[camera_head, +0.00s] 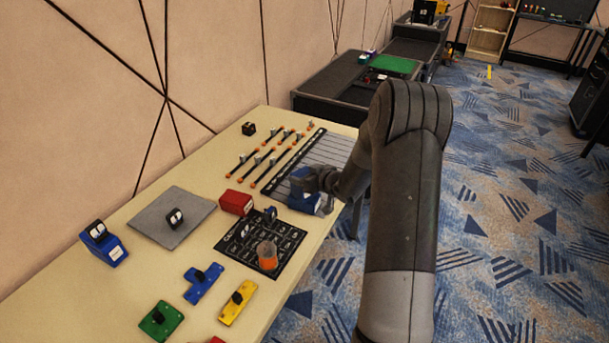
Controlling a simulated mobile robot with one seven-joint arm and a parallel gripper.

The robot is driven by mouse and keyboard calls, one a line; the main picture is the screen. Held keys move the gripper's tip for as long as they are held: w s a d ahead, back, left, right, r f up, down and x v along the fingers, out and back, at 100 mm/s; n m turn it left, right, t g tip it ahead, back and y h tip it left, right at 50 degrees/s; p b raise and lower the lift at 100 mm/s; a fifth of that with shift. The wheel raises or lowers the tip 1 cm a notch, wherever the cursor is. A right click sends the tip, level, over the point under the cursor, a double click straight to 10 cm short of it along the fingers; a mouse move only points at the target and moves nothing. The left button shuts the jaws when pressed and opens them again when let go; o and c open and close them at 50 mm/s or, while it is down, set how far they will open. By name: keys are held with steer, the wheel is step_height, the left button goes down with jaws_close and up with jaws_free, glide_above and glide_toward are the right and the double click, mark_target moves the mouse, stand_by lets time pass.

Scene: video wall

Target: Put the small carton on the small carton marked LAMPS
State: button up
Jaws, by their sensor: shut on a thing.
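My gripper (312,181) is over the right edge of the table, shut on a blue carton (303,202). My gripper and arm cover part of this carton, and I cannot tell whether its bottom touches the table. A red carton (236,203) sits on the table to its left, beside the black printed mat. A blue box (103,244) with a dark and white piece on top stands at the far left of the table. I cannot read the word LAMPS on any of them at this size.
An orange cup (267,255) stands on the black mat (237,243). A grey plate (158,211), several coloured blocks, and rods beside a grey ribbed panel (312,158) take up much of the table (50,290). Bare table shows between the red carton and grey plate.

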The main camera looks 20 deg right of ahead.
steer(key=shift+f, duration=0.1)
steer(key=o, duration=1.2)
